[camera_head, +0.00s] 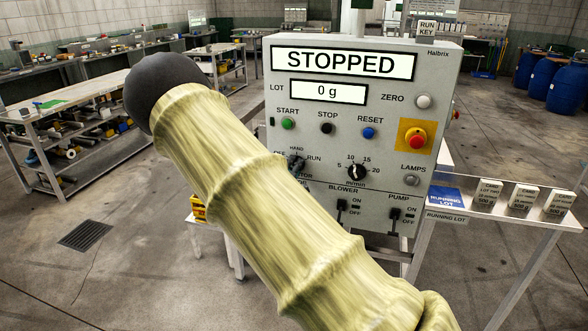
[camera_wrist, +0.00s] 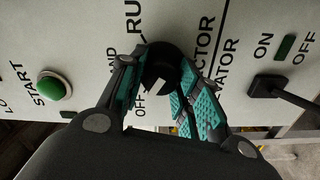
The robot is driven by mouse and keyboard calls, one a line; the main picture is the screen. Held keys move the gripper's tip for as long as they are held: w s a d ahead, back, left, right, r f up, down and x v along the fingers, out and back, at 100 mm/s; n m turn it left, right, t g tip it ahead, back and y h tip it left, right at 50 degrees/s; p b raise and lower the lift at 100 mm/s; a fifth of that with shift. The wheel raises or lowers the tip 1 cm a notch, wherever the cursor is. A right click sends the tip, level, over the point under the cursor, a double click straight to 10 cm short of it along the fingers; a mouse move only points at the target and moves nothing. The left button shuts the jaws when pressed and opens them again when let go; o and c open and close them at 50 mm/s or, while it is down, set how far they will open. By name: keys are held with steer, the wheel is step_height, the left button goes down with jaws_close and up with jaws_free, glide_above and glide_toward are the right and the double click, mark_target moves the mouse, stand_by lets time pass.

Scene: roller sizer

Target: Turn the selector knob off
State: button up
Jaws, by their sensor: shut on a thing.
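The selector knob (camera_wrist: 157,68) is a round black knob with a white mark, on the light grey control panel (camera_head: 245,0). Labels OFF, HAND and RUN stand around it; OFF is beside the white mark in the wrist view, but the exact setting is unclear. My gripper (camera_wrist: 165,82) has its teal-padded fingers on either side of the knob and is shut on it. In the head view the knob (camera_head: 296,161) shows just past my arm, which hides most of the gripper and part of the labels.
The display (camera_head: 344,62) reads STOPPED. Near the knob are the green start button (camera_head: 288,124), the m/min dial (camera_head: 356,171), and the blower (camera_head: 341,206) and pump (camera_head: 394,214) switches. A red emergency button (camera_head: 417,137) sits on yellow at right.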

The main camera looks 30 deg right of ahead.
steer(key=shift+a, duration=0.1)
stand_by(0.3)
steer(key=o, duration=1)
steer(key=v, duration=0.7)
steer(key=shift+s, duration=0.2)
steer(key=shift+a, duration=0.1)
